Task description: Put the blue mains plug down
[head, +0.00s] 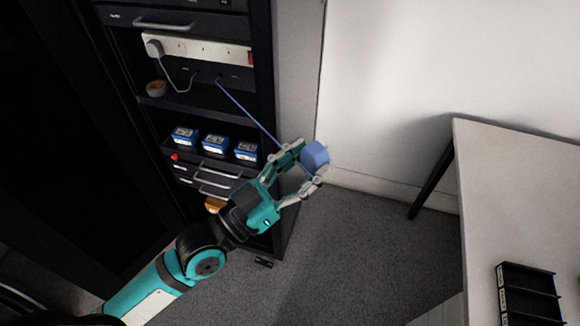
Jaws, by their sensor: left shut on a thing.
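The blue mains plug (315,157) is held between the fingertips of my left gripper (307,165), in front of the right edge of the open rack. The gripper is shut on it and holds it up in the air. A blue cable (245,113) runs from a dark panel in the rack down towards the gripper. A white socket strip (205,50) is mounted in the rack above, with a grey plug (154,47) at its left end. My right gripper is not in view.
Several blue boxes (215,143) stand on a rack shelf, with handled drawers below. A tape roll (156,88) lies on the shelf above. A pale table (520,210) with a black divided tray (530,293) is at the right. Grey floor (350,250) lies between.

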